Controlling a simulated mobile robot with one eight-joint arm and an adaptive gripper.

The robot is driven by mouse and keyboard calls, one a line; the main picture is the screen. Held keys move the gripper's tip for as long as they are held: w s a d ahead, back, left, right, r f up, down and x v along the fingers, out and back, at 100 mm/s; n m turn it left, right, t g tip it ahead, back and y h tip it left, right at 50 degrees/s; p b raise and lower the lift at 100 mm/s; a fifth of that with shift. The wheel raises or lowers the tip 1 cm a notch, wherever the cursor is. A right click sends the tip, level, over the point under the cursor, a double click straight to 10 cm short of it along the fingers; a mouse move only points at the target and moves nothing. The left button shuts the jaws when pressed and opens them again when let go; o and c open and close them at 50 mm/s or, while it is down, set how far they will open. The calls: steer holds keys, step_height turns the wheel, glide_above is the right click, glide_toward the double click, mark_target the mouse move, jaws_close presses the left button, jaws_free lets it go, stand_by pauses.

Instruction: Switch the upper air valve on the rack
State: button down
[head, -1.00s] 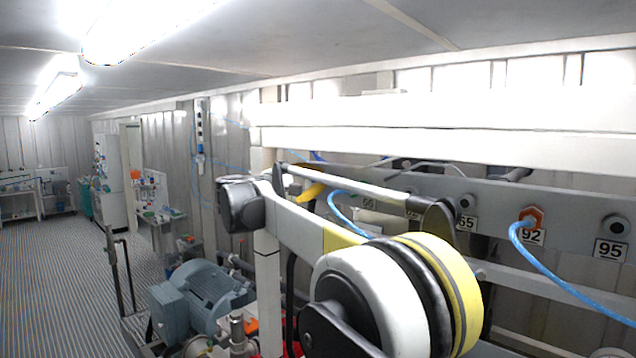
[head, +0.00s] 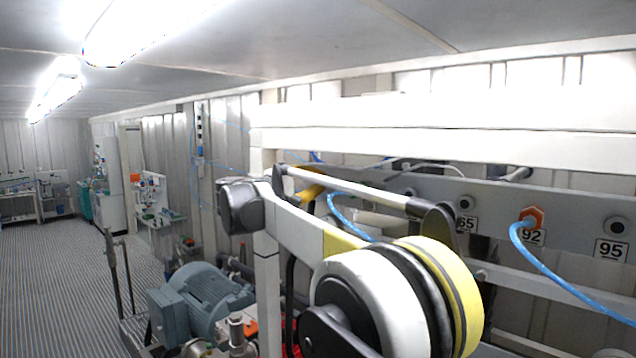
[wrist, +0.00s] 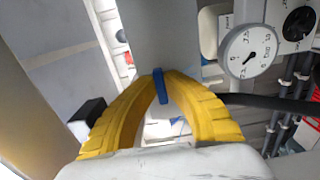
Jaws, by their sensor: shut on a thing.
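In the wrist view, my gripper (wrist: 161,76) has its two ribbed yellow fingers closed at the tips around a narrow blue piece (wrist: 160,92). The blue piece looks like the lever of the air valve, in front of a grey panel (wrist: 165,38). The valve body is hidden. In the head view, only a yellow part of my gripper (head: 309,189) shows behind my arm, by the left end of the rack (head: 385,139). The fingertips and the blue piece are hidden there.
A round gauge (wrist: 249,54) and a black knob (wrist: 299,22) are right of the fingers. An orange fitting (head: 532,215) with a blue hose (head: 560,277) is on the numbered panel. A blue-grey motor (head: 205,292) stands below left. The floor (head: 65,270) at left is clear.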

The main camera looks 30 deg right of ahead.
steer(key=c, duration=1.5)
jaws_free()
steer(key=shift+d, duration=0.1)
steer(key=v, duration=1.2)
